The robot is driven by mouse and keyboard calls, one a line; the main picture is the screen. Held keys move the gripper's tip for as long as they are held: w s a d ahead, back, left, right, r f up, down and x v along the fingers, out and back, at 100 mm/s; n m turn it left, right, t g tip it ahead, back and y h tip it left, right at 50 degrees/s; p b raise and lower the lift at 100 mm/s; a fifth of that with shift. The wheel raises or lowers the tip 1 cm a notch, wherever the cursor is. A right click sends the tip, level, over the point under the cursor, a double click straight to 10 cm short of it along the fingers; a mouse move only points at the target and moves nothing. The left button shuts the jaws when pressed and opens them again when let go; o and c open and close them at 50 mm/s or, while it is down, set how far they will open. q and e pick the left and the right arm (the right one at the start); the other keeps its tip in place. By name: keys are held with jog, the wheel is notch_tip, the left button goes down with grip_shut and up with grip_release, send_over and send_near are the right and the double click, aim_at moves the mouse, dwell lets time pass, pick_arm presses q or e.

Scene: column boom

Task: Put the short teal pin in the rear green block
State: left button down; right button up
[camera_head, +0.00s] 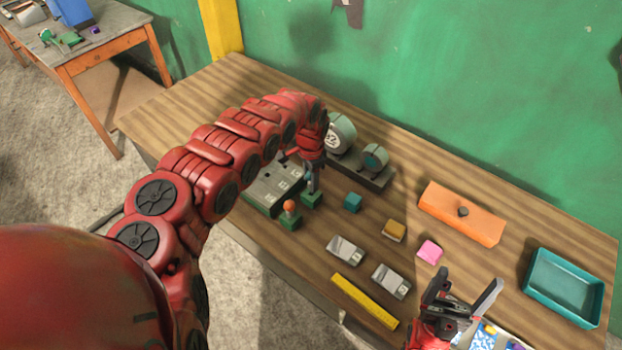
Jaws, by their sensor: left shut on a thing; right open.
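My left gripper (312,182) points down just above the rear green block (311,198). It is shut on a thin piece, apparently the short teal pin, which is mostly hidden by the fingers. I cannot tell whether the pin's lower end is inside the block or just above it. A second green block (285,219) sits nearer to me, with an orange-topped pin (290,206) upright in it. My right gripper (463,292) is open and empty at the lower right, above the table's near side.
A grey slotted box (264,199) is left of the green blocks. A stand with round discs (375,157) is behind. The far left table part is bare.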

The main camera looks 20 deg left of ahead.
pick_arm(q)
jog(key=shift+f, duration=0.25)
dwell(0.4)
jog(key=shift+f+b, duration=0.55)
jog(key=shift+f, duration=0.05)
jog(key=shift+f, duration=0.2)
jog(key=shift+f+b, duration=0.55)
jog(key=shift+f, duration=0.05)
jog(key=shift+c, duration=1.9)
grip_release()
jog(key=shift+r, duration=0.1)
